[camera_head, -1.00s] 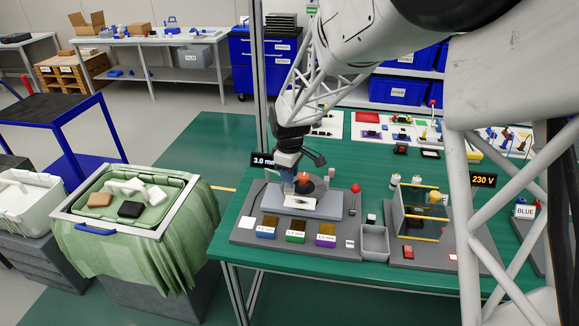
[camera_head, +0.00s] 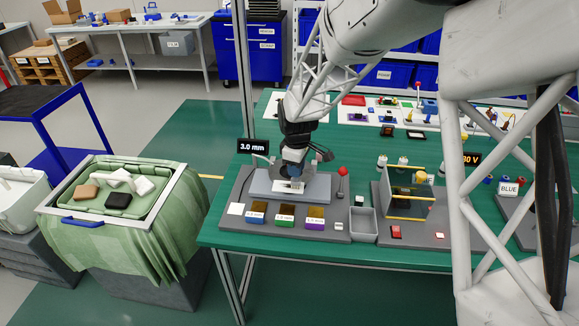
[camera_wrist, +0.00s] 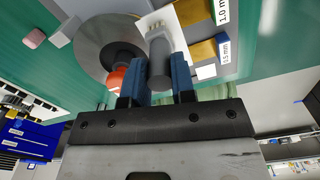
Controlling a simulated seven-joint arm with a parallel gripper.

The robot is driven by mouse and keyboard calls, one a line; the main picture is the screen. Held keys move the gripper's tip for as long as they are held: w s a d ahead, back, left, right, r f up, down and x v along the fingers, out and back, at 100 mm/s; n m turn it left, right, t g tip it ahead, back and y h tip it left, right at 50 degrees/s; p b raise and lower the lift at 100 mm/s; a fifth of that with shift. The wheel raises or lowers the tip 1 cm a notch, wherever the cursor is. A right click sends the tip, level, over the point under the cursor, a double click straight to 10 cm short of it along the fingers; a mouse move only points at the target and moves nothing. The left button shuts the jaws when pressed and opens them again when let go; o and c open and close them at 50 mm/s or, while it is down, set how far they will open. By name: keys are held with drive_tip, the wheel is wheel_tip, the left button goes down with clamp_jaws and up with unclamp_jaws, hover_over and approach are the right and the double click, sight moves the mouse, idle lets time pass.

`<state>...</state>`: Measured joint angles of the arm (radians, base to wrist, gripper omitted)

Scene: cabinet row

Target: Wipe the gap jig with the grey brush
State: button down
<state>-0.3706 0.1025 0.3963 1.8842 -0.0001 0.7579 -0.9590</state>
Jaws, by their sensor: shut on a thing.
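The gap jig is a grey board (camera_head: 247,222) on the green table, with a raised grey platform (camera_head: 262,190) under a "3.0 mm" sign. My gripper (camera_head: 294,176) is over the platform, pointing down. In the wrist view its blue fingers (camera_wrist: 163,78) are shut on an upright-looking grey cylinder, seemingly the grey brush (camera_wrist: 159,58). Its lower end is by a white plate (camera_wrist: 168,16) on the platform; whether it touches cannot be told. A grey disc (camera_wrist: 92,42) and an orange knob (camera_wrist: 117,79) are beside the fingers. The brush is mostly hidden in the head view.
Gauge blocks labelled in mm (camera_head: 286,222) line the jig's front edge. A red-topped post (camera_head: 342,172) and a grey bin (camera_head: 363,226) stand to its right, then another station with yellow bars (camera_head: 406,216). A cloth-draped tub (camera_head: 170,210) with several blocks stands left of the table.

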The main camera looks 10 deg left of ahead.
drive_tip(key=shift+d, duration=0.55)
drive_tip(key=shift+a, duration=3.5)
wheel_tip(320, 180, up, 8)
